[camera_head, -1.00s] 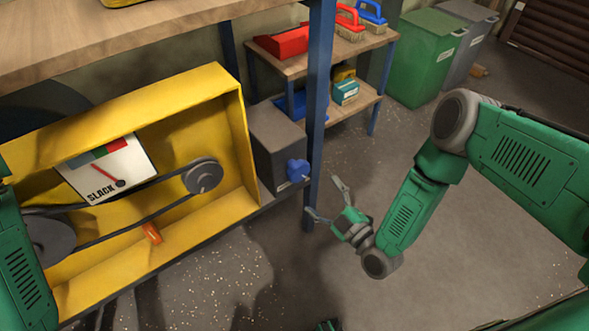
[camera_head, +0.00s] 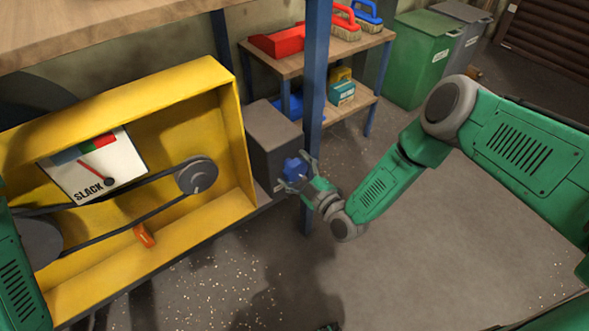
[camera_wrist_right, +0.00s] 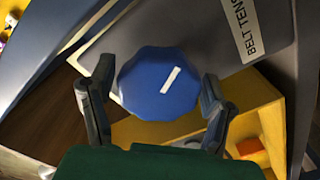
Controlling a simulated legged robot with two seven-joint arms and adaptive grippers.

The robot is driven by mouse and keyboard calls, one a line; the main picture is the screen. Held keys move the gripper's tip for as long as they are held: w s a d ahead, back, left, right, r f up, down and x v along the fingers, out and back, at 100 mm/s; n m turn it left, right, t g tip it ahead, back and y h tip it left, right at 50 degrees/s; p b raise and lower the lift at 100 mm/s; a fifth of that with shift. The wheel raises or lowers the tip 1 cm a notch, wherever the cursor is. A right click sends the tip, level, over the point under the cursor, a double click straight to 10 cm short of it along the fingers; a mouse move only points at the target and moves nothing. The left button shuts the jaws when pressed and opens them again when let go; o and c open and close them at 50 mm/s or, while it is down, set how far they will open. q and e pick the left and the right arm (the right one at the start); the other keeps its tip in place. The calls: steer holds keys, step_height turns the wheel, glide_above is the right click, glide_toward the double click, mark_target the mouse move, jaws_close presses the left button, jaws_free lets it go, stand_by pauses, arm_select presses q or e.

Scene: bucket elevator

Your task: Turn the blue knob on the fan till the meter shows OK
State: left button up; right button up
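The blue knob (camera_head: 294,168) is on the side of a grey box (camera_head: 272,135) beside the yellow housing (camera_head: 236,128). In the right wrist view the knob (camera_wrist_right: 160,84) fills the middle, its white mark slanting up to the right. My right gripper (camera_head: 300,172) is at the knob. Its fingers (camera_wrist_right: 157,85) are apart, one on each side, seemingly with small gaps; contact cannot be told. The white meter (camera_head: 125,165) in the housing reads SLACK, with a red needle pointing up-left and a teal and red band. My left gripper is out of view.
A belt runs over pulleys (camera_head: 197,177) in the housing, with an orange piece (camera_head: 144,236) below. A blue post (camera_head: 316,80) stands close behind my right gripper. A shelf (camera_head: 290,68) with brushes and a green bin (camera_head: 421,57) are behind. Floor at right is clear.

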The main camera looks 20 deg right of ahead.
steer(key=c, duration=0.7)
steer(key=shift+o, duration=0.2)
steer(key=shift+a+m, duration=0.1)
steer(key=shift+m, duration=0.2)
steer(key=m, duration=0.4)
steer(key=shift+s+f+b, duration=0.1)
steer(key=shift+f+b, duration=0.05)
steer(key=shift+b, duration=0.15)
steer(key=shift+m+b, duration=0.35)
steer(key=shift+m, duration=2.05)
steer(key=o, duration=1.2)
steer(key=shift+c, duration=0.2)
